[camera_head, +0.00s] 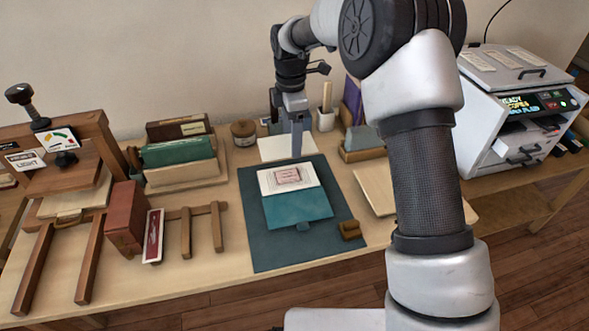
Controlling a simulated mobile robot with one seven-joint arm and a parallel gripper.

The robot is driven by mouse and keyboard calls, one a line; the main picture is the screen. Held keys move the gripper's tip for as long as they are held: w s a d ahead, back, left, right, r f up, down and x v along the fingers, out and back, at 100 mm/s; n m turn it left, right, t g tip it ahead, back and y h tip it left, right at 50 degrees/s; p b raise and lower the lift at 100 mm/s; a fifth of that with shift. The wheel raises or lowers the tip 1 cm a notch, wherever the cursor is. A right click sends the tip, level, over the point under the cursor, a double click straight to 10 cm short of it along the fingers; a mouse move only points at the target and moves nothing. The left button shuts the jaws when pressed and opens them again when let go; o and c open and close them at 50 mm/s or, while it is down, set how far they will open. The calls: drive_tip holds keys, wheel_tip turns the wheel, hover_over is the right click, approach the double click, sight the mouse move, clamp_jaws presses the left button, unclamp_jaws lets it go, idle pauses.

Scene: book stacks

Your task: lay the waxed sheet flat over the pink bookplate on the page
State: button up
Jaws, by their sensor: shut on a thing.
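The pink bookplate (287,174) lies on the white page (307,182) of an open book with a teal cover (297,210). The book lies on a dark teal mat (270,255). A pale sheet (273,149), which looks like the waxed sheet, is just behind the book, at the mat's back edge. My gripper (297,154) points down in front of this sheet, its fingertips at the sheet's near edge. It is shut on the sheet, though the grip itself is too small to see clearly. The bookplate is uncovered.
A small brown block (349,230) sits on the mat's right side. A cup (325,121) and a round jar (243,132) stand behind. A book rack (185,160), a red box (125,217) and a wooden press (75,190) fill the left. A white machine (500,125) stands right.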

wheel_tip(320, 180, down, 9)
drive_tip(key=shift+f+b, duration=0.2)
drive_tip(key=shift+b, duration=0.5)
drive_tip(key=shift+f, duration=0.65)
drive_tip(key=o, duration=1)
drive_tip(key=shift+r, duration=0.15)
